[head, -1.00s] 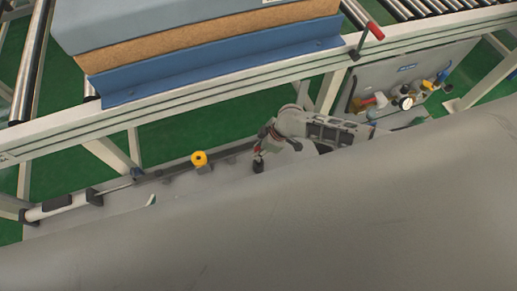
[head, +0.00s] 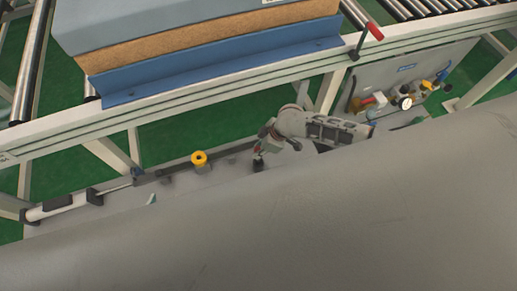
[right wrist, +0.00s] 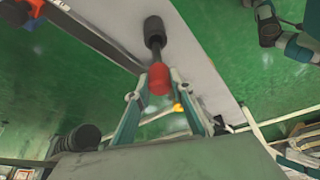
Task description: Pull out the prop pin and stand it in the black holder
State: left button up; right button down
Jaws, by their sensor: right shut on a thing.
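My right gripper (head: 258,151) is low on the far side of the grey surface in the head view, beside the frame. In the right wrist view its two fingers (right wrist: 158,90) are closed around the red knob of the prop pin (right wrist: 160,78). The pin's dark shaft points away from the fingers, toward a black cylindrical piece (right wrist: 154,30) that looks like the black holder. A small black piece (head: 258,165) shows just under the gripper in the head view. I cannot tell whether the pin is inside it or only above it. My left gripper is not in view.
A roller frame (head: 230,83) crosses behind, carrying a blue bracket (head: 215,70) and a foam block (head: 190,40). A red-handled lever (head: 371,31) sits on its rail. A gauge panel (head: 410,85) is at right.

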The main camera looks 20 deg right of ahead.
pick_arm(q)
jog(key=shift+r, duration=0.25)
jog(key=shift+s+f+b, duration=0.2)
jog(key=shift+f+b, duration=0.35)
jog(key=shift+f, duration=0.25)
jog(key=shift+s+f+b, duration=0.2)
jog(key=shift+f+b, duration=0.3)
jog(key=shift+f, duration=0.25)
jog(key=shift+s+f+b, duration=0.2)
jog(key=shift+f+b, duration=0.35)
jog(key=shift+f, duration=0.25)
pick_arm(e)
jog(key=shift+f, duration=2.55)
pick_arm(q)
jog(key=shift+s+f+b, duration=0.2)
jog(key=shift+f+b, duration=0.2)
jog(key=shift+f, duration=0.2)
jog(key=shift+s+f+b, duration=0.2)
jog(key=shift+f+b, duration=0.2)
jog(key=shift+f, duration=0.15)
pick_arm(e)
jog(key=shift+f, duration=1.15)
jog(key=c, duration=1.7)
grip_release()
pick_arm(q)
jog(key=shift+g, duration=0.3)
pick_arm(e)
jog(key=shift+r, duration=0.1)
jog(key=v, duration=1.2)
